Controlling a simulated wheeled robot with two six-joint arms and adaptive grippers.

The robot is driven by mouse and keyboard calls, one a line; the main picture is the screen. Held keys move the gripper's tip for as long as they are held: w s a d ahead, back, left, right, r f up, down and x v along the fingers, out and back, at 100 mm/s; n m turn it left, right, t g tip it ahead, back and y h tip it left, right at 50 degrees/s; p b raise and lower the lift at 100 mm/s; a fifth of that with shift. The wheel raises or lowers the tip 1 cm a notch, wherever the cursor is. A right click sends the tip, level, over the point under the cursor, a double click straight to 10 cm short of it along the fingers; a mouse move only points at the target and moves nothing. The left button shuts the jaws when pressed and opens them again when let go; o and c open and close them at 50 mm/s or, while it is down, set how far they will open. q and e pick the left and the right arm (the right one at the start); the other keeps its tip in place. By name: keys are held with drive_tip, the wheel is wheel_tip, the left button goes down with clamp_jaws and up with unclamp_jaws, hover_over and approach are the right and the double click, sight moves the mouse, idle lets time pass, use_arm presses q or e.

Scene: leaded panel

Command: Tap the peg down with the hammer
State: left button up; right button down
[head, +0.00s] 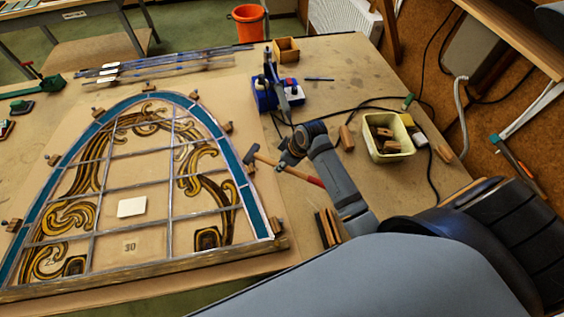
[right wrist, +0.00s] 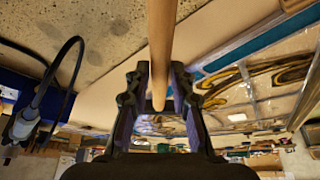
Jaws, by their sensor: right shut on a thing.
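The hammer (head: 306,176) has a dark head (head: 251,152) at the left and a wooden handle with a red end at the right. My right gripper (head: 287,161) is shut on the handle, and the head hangs near the panel's right edge. In the right wrist view the pale wooden handle (right wrist: 160,50) runs between the jaws (right wrist: 159,95). Several small wooden pegs or blocks stand around the arched leaded panel (head: 230,165), one at its upper right (head: 227,127) and one at its lower right (head: 276,226). I cannot tell which is the task's peg. My left gripper is out of view.
A pale yellow tub (head: 388,154) with wooden blocks stands to the right. A blue tool stand (head: 265,100) and a wooden box (head: 286,50) are behind. Metal strips (head: 170,68) lie at the back. Dark cables cross the table near my right arm.

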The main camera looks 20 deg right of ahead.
wheel_tip(320, 180, down, 2)
drive_tip(key=shift+f+b, duration=0.1)
drive_tip(key=shift+b, duration=0.35)
drive_tip(key=shift+r+p, duration=0.95)
drive_tip(key=shift+r, duration=0.4)
drive_tip(key=shift+f, duration=0.15)
